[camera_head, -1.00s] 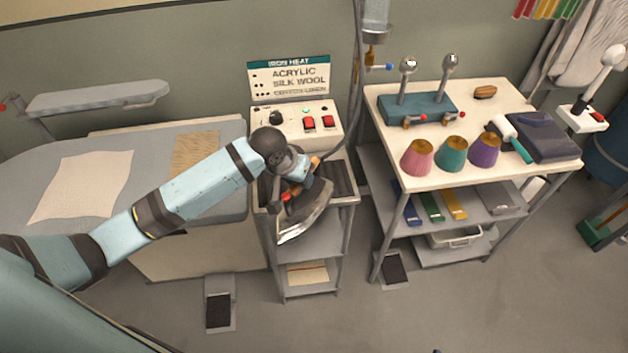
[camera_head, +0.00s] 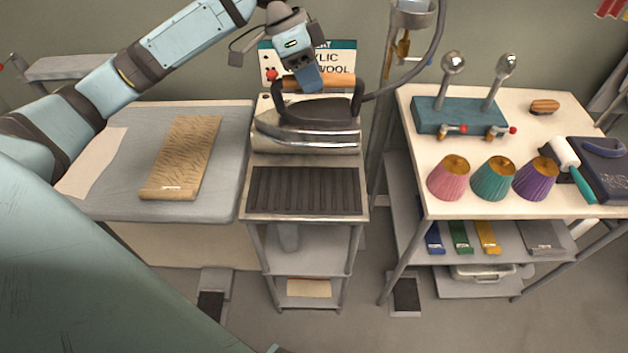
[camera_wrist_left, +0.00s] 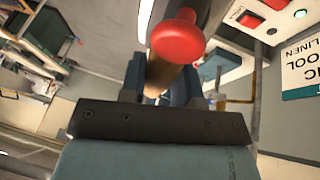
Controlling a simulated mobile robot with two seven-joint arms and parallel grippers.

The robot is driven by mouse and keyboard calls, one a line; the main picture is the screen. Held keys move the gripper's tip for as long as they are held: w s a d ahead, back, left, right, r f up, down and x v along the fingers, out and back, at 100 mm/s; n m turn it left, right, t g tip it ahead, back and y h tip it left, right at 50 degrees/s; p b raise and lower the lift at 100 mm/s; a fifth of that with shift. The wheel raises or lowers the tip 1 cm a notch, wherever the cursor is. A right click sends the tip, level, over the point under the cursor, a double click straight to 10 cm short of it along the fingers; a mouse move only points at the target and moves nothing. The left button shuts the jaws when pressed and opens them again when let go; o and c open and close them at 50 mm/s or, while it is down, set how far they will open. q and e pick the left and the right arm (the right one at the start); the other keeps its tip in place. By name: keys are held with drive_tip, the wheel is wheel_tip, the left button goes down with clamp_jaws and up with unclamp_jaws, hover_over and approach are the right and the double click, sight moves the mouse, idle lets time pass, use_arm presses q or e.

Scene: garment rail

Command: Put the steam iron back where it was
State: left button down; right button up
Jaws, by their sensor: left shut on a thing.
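The steam iron (camera_head: 308,132) has a shiny metal soleplate, a dark body and a wooden handle, with a hose running up to the right. My left gripper (camera_head: 306,82) is shut on its handle. The iron appears held up, roughly level, in front of the control box and behind the ribbed rest. The dark ribbed rest (camera_head: 305,192) on the small stand is bare. In the left wrist view the handle (camera_wrist_left: 165,75) lies between the fingers, with a red knob (camera_wrist_left: 182,38) close to the camera. My right gripper is not in view.
The ironing board (camera_head: 115,205) with a patterned cloth (camera_head: 185,155) stands at left. The white table (camera_head: 415,140) at right carries three coloured cones, a teal block with two ball-topped posts and a roller. The hose (camera_head: 425,65) hangs between stand and table. The sign (camera_head: 345,62) is partly covered.

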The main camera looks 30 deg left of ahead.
sight(286, 107)
use_arm(q)
drive_tip(key=shift+a+r, duration=0.1)
drive_tip(key=shift+r, duration=0.15)
drive_tip(key=shift+s+f+m, duration=0.1)
drive_tip(key=shift+f+m, duration=0.05)
drive_tip(key=shift+m, duration=0.15)
wheel_tip(286, 107, down, 19)
drive_tip(key=c, duration=0.8)
unclamp_jaws()
drive_tip(key=shift+s+f, duration=0.15)
drive_tip(key=shift+c, duration=0.2)
drive_tip(key=v, duration=1.2)
